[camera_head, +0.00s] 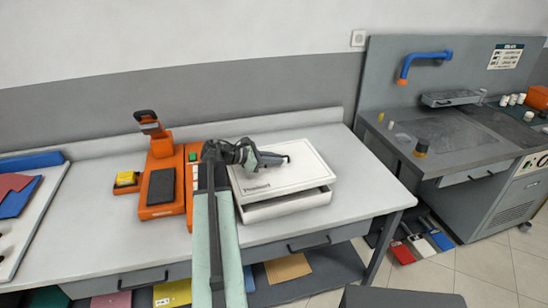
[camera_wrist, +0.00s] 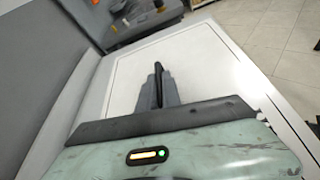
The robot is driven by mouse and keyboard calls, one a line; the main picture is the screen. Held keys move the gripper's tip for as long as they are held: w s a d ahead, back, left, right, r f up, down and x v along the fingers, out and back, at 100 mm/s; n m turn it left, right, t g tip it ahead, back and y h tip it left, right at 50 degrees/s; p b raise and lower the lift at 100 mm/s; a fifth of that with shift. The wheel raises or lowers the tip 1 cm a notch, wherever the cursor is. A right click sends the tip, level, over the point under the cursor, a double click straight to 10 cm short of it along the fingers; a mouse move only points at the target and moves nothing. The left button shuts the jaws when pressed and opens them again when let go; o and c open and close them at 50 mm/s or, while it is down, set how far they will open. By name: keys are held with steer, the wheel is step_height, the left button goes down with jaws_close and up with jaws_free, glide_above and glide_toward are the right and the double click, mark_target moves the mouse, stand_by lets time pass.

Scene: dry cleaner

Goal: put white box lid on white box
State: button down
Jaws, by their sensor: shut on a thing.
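The white box lid (camera_head: 300,165) is a flat white panel with dark lettering near its front left corner. It lies over the white box (camera_head: 290,207), slightly askew, with a dark gap between them along the front and right. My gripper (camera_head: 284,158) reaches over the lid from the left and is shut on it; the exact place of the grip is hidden. In the wrist view my gripper (camera_wrist: 155,85) points across the lid's white face (camera_wrist: 205,65), which fills the middle.
The box stands on a light grey counter (camera_head: 365,200). An orange device (camera_head: 160,195) with a dark pad stands left of it, with a yellow item (camera_head: 126,178) beside that. A grey workstation (camera_head: 450,145) stands to the right. The counter right of the box is clear.

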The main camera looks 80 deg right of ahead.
mark_target(276, 169)
steer(key=shift+f+b, duration=2.05)
steer(key=shift+f, duration=0.35)
steer(key=shift+s+r, duration=0.1)
steer(key=shift+s, duration=0.1)
steer(key=shift+f+b, duration=1.1)
steer(key=shift+f, duration=0.1)
steer(key=c, duration=1.5)
jaws_free()
steer(key=shift+o, duration=0.2)
steer(key=shift+a+r, duration=0.1)
